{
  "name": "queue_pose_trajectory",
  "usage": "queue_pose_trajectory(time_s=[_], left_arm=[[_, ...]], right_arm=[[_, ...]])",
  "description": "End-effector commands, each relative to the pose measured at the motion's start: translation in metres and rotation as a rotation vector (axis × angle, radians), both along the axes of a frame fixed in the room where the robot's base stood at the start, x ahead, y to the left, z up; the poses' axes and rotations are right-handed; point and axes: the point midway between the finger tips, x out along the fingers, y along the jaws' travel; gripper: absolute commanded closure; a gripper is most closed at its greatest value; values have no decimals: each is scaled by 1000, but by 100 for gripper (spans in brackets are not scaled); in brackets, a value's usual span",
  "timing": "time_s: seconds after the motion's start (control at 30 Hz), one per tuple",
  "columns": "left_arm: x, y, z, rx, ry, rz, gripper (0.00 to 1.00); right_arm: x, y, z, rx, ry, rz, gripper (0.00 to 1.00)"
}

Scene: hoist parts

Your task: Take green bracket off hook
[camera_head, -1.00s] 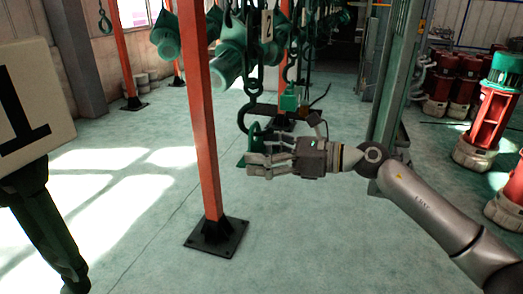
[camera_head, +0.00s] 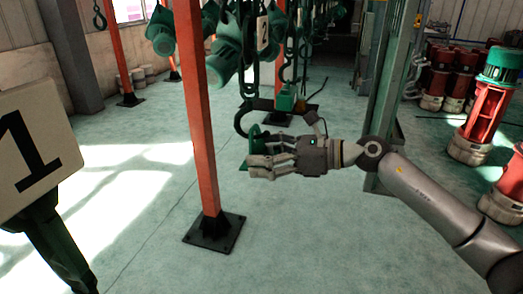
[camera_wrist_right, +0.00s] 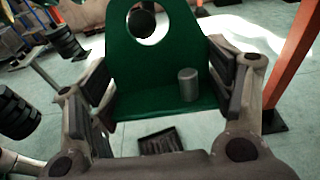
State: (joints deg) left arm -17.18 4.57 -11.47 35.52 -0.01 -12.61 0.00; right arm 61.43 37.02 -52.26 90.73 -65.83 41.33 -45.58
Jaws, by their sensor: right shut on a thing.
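The green bracket (camera_head: 255,134) is beside the lower curve of the dark hook (camera_head: 240,121) in the head view. I cannot tell whether they touch. In the right wrist view the bracket (camera_wrist_right: 180,55) is an upright green plate with a round hole, a base and a grey cylinder (camera_wrist_right: 188,84) on it. Something dark shows through the hole. My right gripper (camera_head: 262,163) is shut on the bracket, with its finger pads (camera_wrist_right: 165,85) at both sides of it. My left gripper is not in view.
An orange post (camera_head: 200,120) on a black foot plate (camera_head: 214,232) stands left of my right gripper. A sign marked 1 (camera_head: 35,160) is at the near left. Red and green machines (camera_head: 487,105) stand at the right.

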Motion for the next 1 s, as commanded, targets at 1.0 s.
queue_pose_trajectory(time_s=[1.0], left_arm=[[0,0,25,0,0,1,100]], right_arm=[[-4,-12,10,-70,21,0,70]])
